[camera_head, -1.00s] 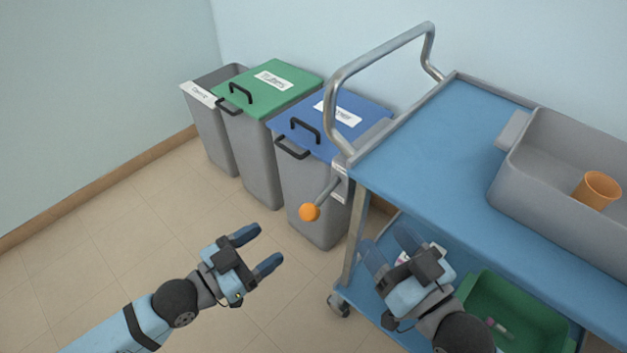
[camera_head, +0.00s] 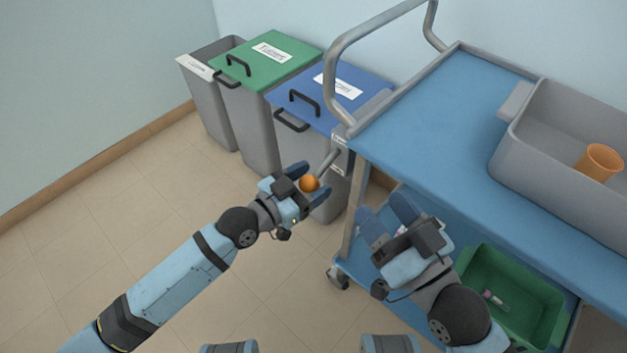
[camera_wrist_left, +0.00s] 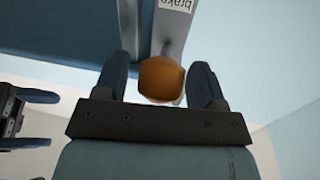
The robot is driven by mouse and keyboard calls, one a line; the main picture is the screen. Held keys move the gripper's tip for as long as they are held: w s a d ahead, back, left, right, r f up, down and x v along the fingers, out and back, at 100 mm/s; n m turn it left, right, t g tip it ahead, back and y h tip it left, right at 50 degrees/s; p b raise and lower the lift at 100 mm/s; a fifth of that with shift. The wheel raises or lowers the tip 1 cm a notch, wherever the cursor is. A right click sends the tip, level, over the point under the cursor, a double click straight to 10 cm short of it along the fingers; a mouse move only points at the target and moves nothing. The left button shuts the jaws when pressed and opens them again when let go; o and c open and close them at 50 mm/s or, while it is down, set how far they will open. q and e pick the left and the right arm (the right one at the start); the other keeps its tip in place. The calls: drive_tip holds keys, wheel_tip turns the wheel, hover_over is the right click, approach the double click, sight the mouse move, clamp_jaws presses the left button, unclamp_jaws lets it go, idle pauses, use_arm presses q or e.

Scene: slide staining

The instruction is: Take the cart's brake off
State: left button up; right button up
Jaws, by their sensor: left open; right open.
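The blue cart (camera_head: 440,120) stands at the right with a grey push handle. Its brake lever ends in an orange ball knob (camera_head: 309,183) at the near left corner post. In the left wrist view the knob (camera_wrist_left: 160,79) sits between the fingers, under a label reading "brake" (camera_wrist_left: 176,4). My left gripper (camera_head: 308,182) is open around the knob; gaps show beside it in the wrist view. My right gripper (camera_head: 389,218) is open and empty, in front of the cart's left end, above its lower shelf.
A grey tub (camera_head: 560,165) with an orange cup (camera_head: 599,162) stands on the cart top. A green bin (camera_head: 515,295) is on the lower shelf. Blue-lidded (camera_head: 330,90), green-lidded (camera_head: 265,75) and open grey bins (camera_head: 212,105) stand behind. Floor at left is clear.

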use_arm(q)
drive_tip(key=shift+w+d, duration=0.25)
drive_tip(key=shift+d, duration=0.1)
drive_tip(key=shift+c, duration=0.5)
